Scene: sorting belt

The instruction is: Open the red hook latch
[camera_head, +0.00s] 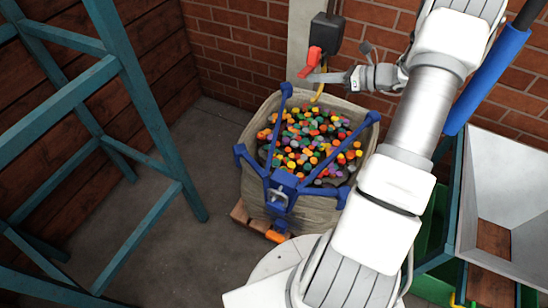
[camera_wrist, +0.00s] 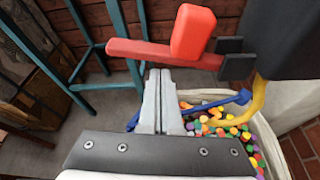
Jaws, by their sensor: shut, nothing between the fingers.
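The red hook latch (camera_head: 312,60) hangs at the side of a dark block (camera_head: 327,32) above the bag. In the wrist view the red latch (camera_wrist: 190,32) shows as a block with a long red bar across it, joined to the dark block at right. My gripper (camera_head: 312,77) is just below the latch in the head view. In the wrist view my gripper's fingers (camera_wrist: 159,76) are together and empty, their tips close to the underside of the red bar. I cannot tell whether they touch it.
A large bag (camera_head: 262,190) of coloured caps in a blue frame (camera_head: 283,182) stands below on a pallet. A yellow hook (camera_head: 318,93) hangs under the dark block. A teal frame (camera_head: 150,110) is at left, a grey chute (camera_head: 500,190) at right, and a brick wall behind.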

